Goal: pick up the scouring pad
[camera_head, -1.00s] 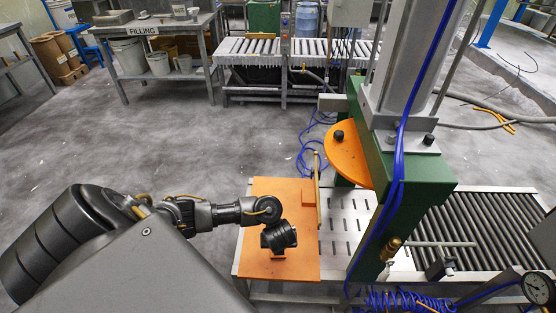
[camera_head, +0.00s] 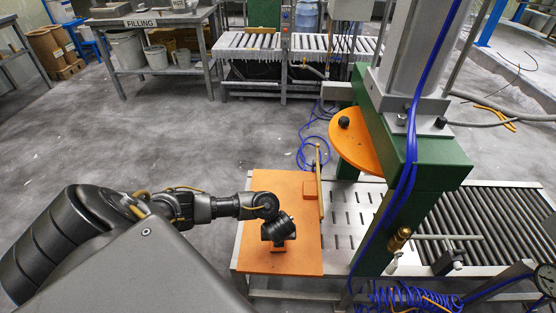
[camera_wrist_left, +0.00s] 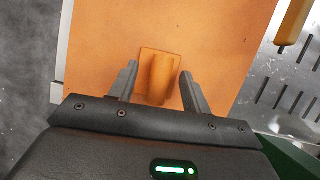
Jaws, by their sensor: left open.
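My left gripper (camera_wrist_left: 160,70) is open, with one finger on each side of the pad and a gap on both sides. In the head view my left gripper (camera_head: 278,244) points down over the near part of the orange board (camera_head: 255,205) and hides most of the pad. I cannot tell the exact height of the fingertips. My right gripper is not in view.
Blue hoses hang nearby.

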